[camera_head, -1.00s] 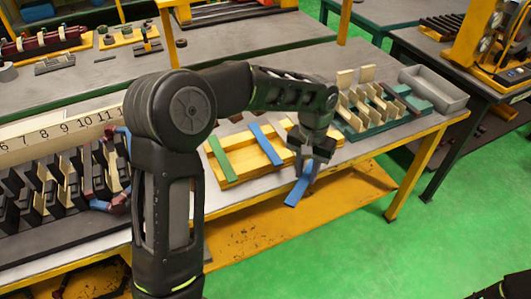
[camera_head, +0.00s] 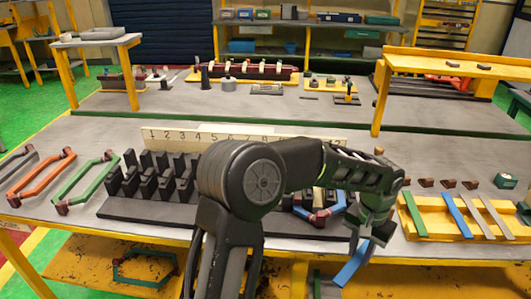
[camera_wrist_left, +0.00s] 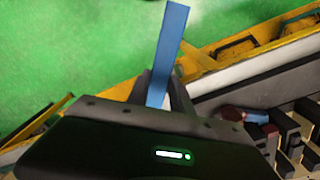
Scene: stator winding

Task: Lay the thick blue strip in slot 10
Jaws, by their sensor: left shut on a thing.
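My left gripper (camera_head: 368,240) is shut on a blue strip (camera_head: 352,264) and holds it by one end in front of the bench's front edge. The strip slants down to the left in the head view. In the left wrist view the blue strip (camera_wrist_left: 170,50) sticks out from between the fingers, over the green floor. The black slotted stator block (camera_head: 150,208) lies on the bench left of my gripper. A pale number board (camera_head: 190,133) stands behind it. My arm hides its right part, so slot 10 cannot be made out. My right gripper is out of view.
A yellow tray (camera_head: 420,250) on the right holds green, blue and grey strips. A blue coil with red ends (camera_head: 320,213) lies by the block's right part. Orange (camera_head: 35,185) and green (camera_head: 75,190) coils lie at left. The front bench edge is near my gripper.

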